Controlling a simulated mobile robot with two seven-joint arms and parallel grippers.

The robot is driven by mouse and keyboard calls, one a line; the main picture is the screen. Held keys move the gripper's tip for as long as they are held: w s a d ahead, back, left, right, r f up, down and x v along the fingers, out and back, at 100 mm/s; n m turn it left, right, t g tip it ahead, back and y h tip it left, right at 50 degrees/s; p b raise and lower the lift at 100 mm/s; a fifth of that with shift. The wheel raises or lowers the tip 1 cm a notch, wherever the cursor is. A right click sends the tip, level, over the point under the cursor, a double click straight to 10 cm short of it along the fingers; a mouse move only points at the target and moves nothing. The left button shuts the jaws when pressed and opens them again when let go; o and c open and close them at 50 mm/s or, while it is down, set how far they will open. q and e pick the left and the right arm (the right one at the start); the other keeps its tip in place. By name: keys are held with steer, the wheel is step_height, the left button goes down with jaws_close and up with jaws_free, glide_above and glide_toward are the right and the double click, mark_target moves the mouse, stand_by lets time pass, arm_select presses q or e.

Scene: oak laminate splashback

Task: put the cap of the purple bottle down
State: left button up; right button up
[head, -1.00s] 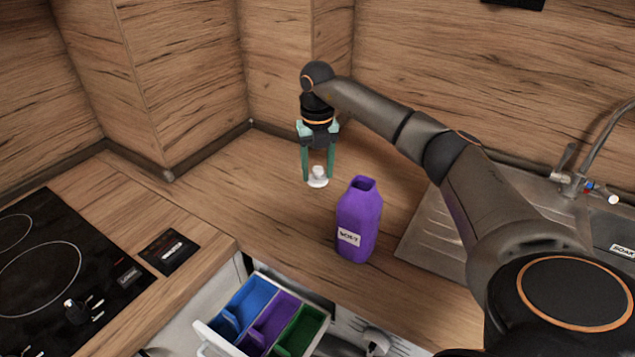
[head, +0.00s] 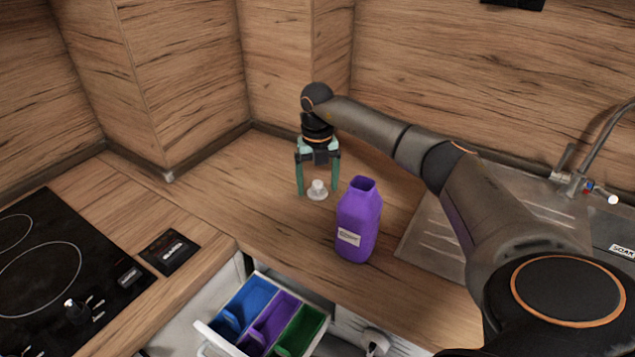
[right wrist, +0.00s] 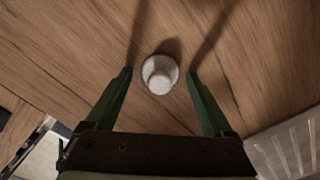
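The white cap (head: 317,190) rests on the wooden worktop, behind and to the left of the purple bottle. My right gripper (head: 318,194) is open above and around it, with a finger on each side and gaps between. In the right wrist view the cap (right wrist: 159,74) lies between the open fingertips of the right gripper (right wrist: 161,76), touching neither. The purple bottle (head: 358,222) stands upright and uncapped on the worktop, its label facing the front. My left gripper is not in view.
An open drawer (head: 203,331) with blue, purple and green bins is below the worktop's front edge. A black hob (head: 50,275) is at left. The sink's metal drainer (head: 415,240) and tap (head: 590,160) are at right. Worktop left of the cap is clear.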

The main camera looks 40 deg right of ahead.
mark_target(317, 182)
step_height(317, 182, up, 12)
stand_by(0.6)
steer(key=shift+r, duration=0.1)
stand_by(0.4)
